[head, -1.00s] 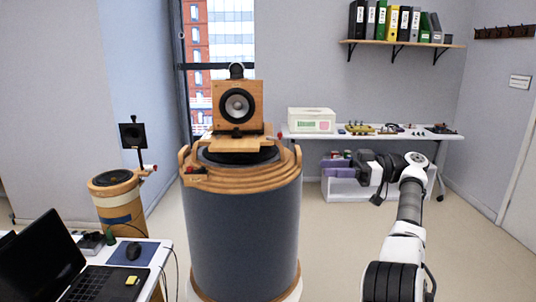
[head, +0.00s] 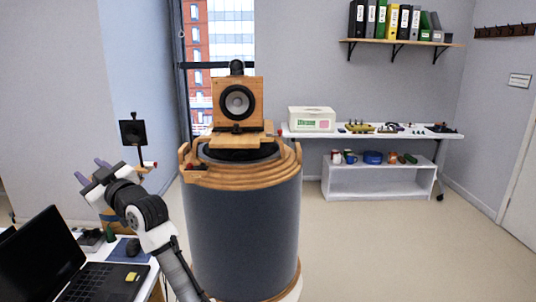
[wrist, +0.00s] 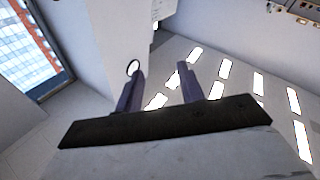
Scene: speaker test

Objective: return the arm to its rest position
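My gripper (head: 88,169) is at the left in the head view, raised above the laptop table and in front of the small wooden stand. Its two purple fingers are apart with nothing between them. The wrist view also shows my gripper (wrist: 160,70) open and empty, with a pale wall and bright rectangular lights beyond it. My arm (head: 160,232) reaches up and left from the bottom of the head view.
A large drum-shaped pedestal (head: 243,235) carries a wooden speaker (head: 255,91) right of my arm. A white bench (head: 385,136) stands at the back right. The floor (head: 390,245) at right is clear.

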